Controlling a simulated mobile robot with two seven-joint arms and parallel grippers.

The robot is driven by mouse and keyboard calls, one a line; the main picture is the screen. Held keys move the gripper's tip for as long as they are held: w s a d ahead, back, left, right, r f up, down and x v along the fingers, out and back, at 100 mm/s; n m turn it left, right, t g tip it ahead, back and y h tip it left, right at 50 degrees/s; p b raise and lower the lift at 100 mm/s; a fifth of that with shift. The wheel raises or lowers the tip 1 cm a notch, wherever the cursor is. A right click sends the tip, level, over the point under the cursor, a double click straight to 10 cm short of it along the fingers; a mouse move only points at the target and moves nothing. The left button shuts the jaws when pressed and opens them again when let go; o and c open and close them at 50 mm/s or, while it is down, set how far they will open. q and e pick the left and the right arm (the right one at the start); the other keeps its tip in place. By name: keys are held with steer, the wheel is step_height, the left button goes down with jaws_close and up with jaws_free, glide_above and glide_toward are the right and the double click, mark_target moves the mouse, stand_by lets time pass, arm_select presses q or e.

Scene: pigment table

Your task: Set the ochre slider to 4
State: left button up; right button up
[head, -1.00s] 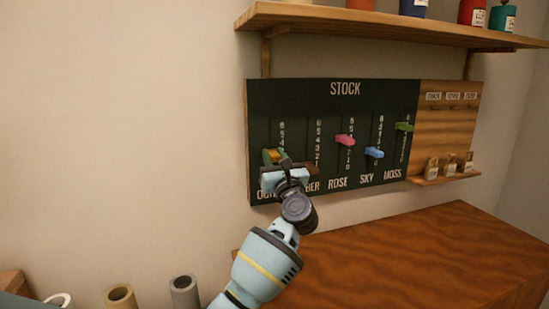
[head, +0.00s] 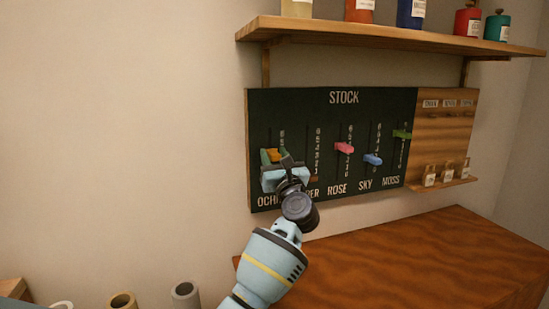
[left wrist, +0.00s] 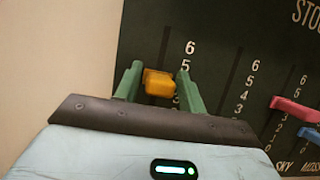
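The ochre slider (left wrist: 158,83), a yellow-orange block, sits in the leftmost slot of the dark STOCK board (head: 330,112). It also shows in the head view (head: 273,155). My left gripper (left wrist: 160,80) has one green finger on each side of the slider, close against it, and looks shut on it. In the head view my left gripper (head: 276,160) covers the slot's lower part and some of the OCHRE label. My right gripper is not in view.
The umber slider is mostly hidden behind my left gripper. Pink rose (head: 344,148), blue sky (head: 373,160) and green moss (head: 402,134) sliders stand to the right. A shelf (head: 400,36) with bottles hangs above; a wooden counter (head: 400,255) lies below. Wall left of the board is clear.

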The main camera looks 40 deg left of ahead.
arm_select(q)
steer(key=shift+o, duration=0.7)
steer(key=shift+d+f, duration=0.15)
steer(key=shift+d, duration=0.1)
steer(key=b+v, duration=0.1)
steer(key=v, duration=0.6)
steer(key=shift+s, duration=0.2)
steer(key=shift+d, duration=0.15)
